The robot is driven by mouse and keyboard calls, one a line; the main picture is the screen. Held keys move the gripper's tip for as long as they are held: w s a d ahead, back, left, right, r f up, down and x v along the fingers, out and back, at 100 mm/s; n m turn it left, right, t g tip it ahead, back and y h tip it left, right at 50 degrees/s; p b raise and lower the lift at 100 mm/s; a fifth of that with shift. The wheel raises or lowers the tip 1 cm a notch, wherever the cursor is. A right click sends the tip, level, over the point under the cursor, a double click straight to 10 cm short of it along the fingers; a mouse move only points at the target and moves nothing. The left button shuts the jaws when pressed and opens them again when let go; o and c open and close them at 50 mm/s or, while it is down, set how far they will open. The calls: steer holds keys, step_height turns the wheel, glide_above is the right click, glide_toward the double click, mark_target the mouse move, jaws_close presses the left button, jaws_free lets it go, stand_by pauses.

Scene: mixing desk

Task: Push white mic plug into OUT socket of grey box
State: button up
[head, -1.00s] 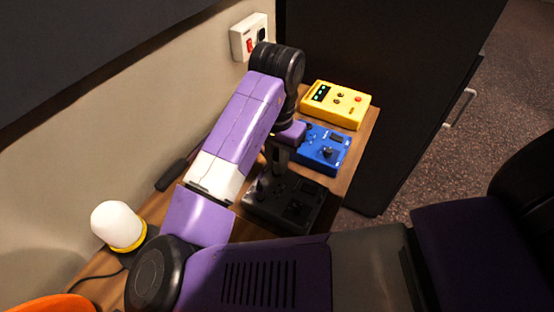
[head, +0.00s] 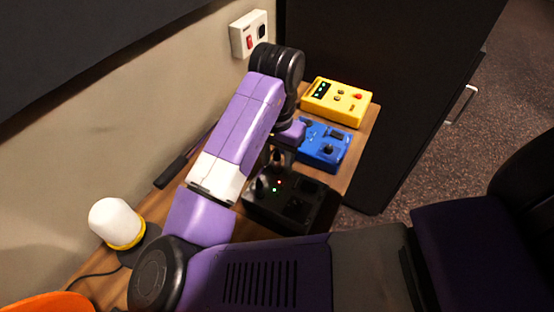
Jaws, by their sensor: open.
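A dark grey-black box (head: 307,207) lies on the wooden desk below my gripper, with a small red and a small green light lit on its top. I take it for the grey box; its OUT socket cannot be made out. My gripper (head: 276,159) points down over the box's back left part, mostly behind my purple arm. Its fingers are open, small and dark. I cannot make out a white mic plug in the head view.
A blue box (head: 322,150) and a yellow box (head: 338,103) stand beyond the dark box. A white-domed lamp (head: 117,223) is at left, near an orange object (head: 48,303). A wall outlet (head: 249,35) with a red switch is behind. A dark cabinet (head: 375,120) borders the desk.

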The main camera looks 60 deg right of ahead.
step_height(320, 180, up, 8)
steer(key=shift+f+p, duration=0.1)
steer(key=shift+p, duration=0.3)
stand_by(0.6)
